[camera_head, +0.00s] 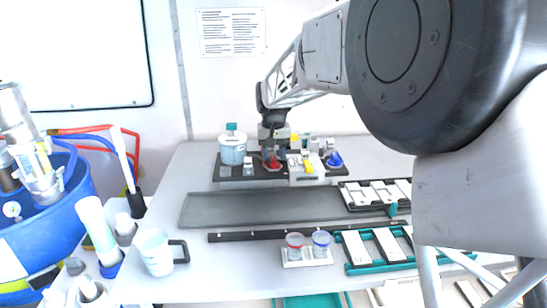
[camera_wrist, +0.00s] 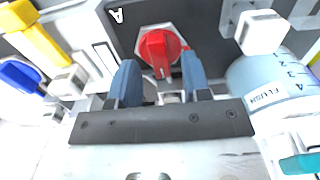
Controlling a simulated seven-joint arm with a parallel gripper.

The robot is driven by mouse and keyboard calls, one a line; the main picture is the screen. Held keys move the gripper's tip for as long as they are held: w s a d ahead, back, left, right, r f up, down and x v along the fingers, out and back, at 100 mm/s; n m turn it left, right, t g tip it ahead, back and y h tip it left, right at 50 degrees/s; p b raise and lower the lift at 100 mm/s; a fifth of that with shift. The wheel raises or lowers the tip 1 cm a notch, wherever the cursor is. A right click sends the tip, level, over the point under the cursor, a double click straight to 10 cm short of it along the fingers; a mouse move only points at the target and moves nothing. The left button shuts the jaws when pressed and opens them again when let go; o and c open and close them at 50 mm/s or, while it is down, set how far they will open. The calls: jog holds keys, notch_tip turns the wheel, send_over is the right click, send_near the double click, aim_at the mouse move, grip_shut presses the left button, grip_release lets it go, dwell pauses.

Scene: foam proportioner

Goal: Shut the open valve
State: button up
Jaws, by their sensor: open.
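A red valve handle (camera_wrist: 160,46) sits on a light hexagonal base beside a white letter A in the wrist view. Its bar points towards my gripper (camera_wrist: 160,70). My gripper is open, with its two blue fingertips on either side of the lower part of the red handle; contact cannot be told. In the head view my gripper (camera_head: 272,142) hangs over the red valve (camera_head: 271,164). A yellow handle (camera_wrist: 36,34) and a blue handle (camera_wrist: 20,76) lie to the left in the wrist view. In the head view they show as yellow (camera_head: 308,166) and blue (camera_head: 334,159).
A tank marked FLUSH (camera_wrist: 268,82) stands close right of my gripper; it has a teal top in the head view (camera_head: 232,148). Two cups (camera_head: 307,244), a dark tray (camera_head: 235,208) and a white mug (camera_head: 155,250) stand nearer. A blue bucket (camera_head: 60,225) is at left.

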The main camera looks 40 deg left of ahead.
aim_at(274, 159)
jog(key=shift+r, duration=3.15)
jog(key=shift+d, duration=0.1)
jog(key=shift+w+d+r, duration=0.1)
jog(key=shift+w+d, duration=0.05)
jog(key=shift+d, duration=0.1)
jog(key=d+r+m+t, duration=0.1)
jog(key=d+r+m, duration=0.15)
jog(key=d, duration=1.85)
jog(key=d+r+m, duration=0.2)
jog(key=d+r, duration=0.2)
jog(key=d, duration=1.7)
jog(key=s+d+f+m+t, duration=0.1)
jog(key=s+d+f, duration=0.1)
jog(key=s+d, duration=0.5)
jog(key=s+d+f+m, duration=0.1)
jog(key=s+d, duration=0.3)
jog(key=d, duration=0.7)
jog(key=s+d+f+m, duration=0.1)
jog(key=s+d+f, duration=0.3)
jog(key=s, duration=0.3)
jog(key=s+d+f+m, duration=0.2)
jog(key=s+d+f, duration=0.2)
jog(key=s+d, duration=0.3)
jog(key=shift+s+d+t, duration=0.25)
jog(key=shift+s+t, duration=0.05)
jog(key=shift+s, duration=0.4)
